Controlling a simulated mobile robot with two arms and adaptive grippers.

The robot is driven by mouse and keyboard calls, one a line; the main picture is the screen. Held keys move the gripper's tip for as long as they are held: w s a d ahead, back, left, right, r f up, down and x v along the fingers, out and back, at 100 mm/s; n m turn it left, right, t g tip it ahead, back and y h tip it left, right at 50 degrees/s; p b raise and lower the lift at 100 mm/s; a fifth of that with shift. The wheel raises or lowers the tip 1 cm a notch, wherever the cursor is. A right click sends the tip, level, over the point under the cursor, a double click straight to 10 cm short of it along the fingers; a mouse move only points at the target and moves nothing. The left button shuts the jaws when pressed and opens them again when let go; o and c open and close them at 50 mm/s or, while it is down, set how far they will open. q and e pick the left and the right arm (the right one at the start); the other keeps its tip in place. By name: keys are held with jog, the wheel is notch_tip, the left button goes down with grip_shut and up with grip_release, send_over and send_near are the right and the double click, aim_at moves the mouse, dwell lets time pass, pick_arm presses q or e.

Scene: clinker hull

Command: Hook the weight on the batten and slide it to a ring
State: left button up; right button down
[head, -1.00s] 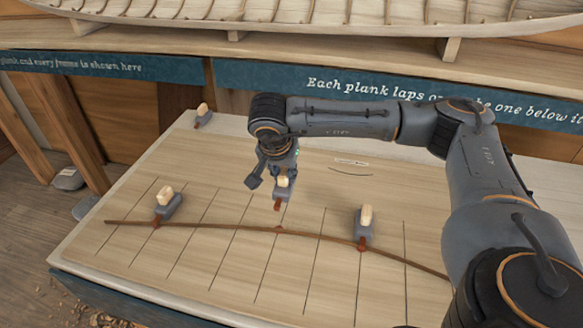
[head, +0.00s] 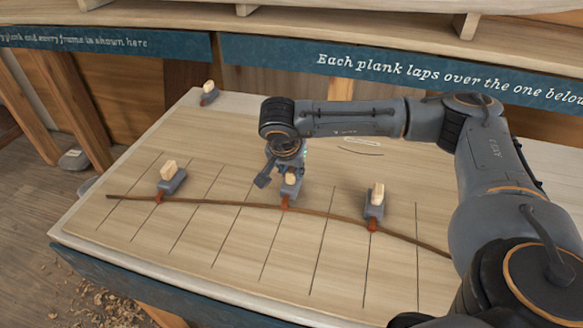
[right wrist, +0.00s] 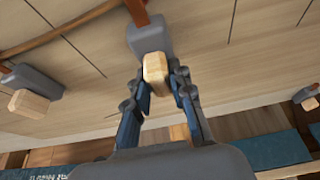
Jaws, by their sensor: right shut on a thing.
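The held weight (head: 289,187) is a grey block with a pale wooden knob and a red-brown hook. My right gripper (head: 281,178) is shut on its knob. In the right wrist view the knob (right wrist: 156,72) sits between the fingers. The weight's hook (head: 285,203) points toward the front and meets the thin brown batten (head: 230,204) in the head view; whether it is fully seated is too small to tell. Two other weights, left (head: 172,182) and right (head: 375,203), have their hooks at the batten. Rings are not clearly distinguishable. My left gripper is not in view.
The pale board (head: 150,235) carries several thin dark cross lines. A spare weight (head: 208,93) stands at its far left corner. A small label and curved line (head: 362,147) lie behind. A blue sign (head: 450,78) and hull rise beyond.

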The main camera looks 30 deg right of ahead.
jog(key=shift+r, duration=0.15)
dwell(0.5)
jog(key=shift+f+b, duration=0.55)
jog(key=shift+b, duration=0.25)
jog(key=shift+w, duration=0.1)
dwell(0.7)
jog(key=shift+w+d, duration=0.15)
jog(key=shift+d, duration=0.1)
jog(key=shift+f+b, duration=0.1)
jog(key=shift+b, duration=0.6)
dwell(0.9)
